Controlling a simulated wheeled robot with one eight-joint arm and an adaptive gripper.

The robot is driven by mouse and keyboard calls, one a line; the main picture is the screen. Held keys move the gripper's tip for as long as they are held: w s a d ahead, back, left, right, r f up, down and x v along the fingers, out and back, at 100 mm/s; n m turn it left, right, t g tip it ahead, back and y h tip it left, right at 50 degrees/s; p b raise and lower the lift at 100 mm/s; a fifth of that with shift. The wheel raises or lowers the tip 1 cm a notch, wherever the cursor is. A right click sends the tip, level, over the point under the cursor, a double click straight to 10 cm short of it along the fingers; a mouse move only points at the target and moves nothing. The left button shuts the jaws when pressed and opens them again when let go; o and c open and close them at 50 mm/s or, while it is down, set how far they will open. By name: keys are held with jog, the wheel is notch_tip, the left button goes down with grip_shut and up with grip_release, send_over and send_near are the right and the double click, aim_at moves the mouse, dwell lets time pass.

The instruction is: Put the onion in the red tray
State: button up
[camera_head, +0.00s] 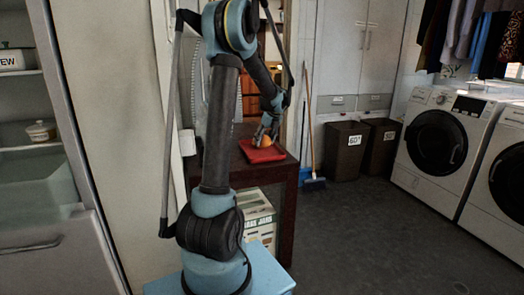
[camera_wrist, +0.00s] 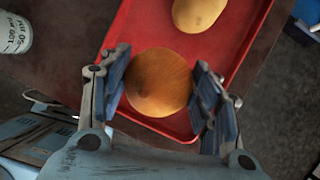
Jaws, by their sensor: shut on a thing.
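The round orange-brown onion (camera_wrist: 158,82) sits between the two fingers of my gripper (camera_wrist: 160,95), which is shut on it. In the head view the onion (camera_head: 262,140) shows small and orange under my gripper (camera_head: 266,132). The red tray (camera_head: 266,157) lies on a dark wooden table. In the wrist view the onion is in front of the near end of the red tray (camera_wrist: 130,40). I cannot tell whether the onion touches the tray floor or is just above it.
A pale yellow, potato-like item (camera_wrist: 198,12) lies in the tray's far part. A white labelled container (camera_wrist: 14,32) stands left of the tray. The dark table (camera_head: 235,165) has a crate (camera_head: 260,215) below it. Bins (camera_head: 345,150), a broom (camera_head: 311,130) and washing machines (camera_head: 440,140) stand right.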

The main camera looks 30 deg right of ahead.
jog(key=shift+s+d+f, duration=0.15)
jog(key=shift+f, duration=2.25)
jog(key=o, duration=1.2)
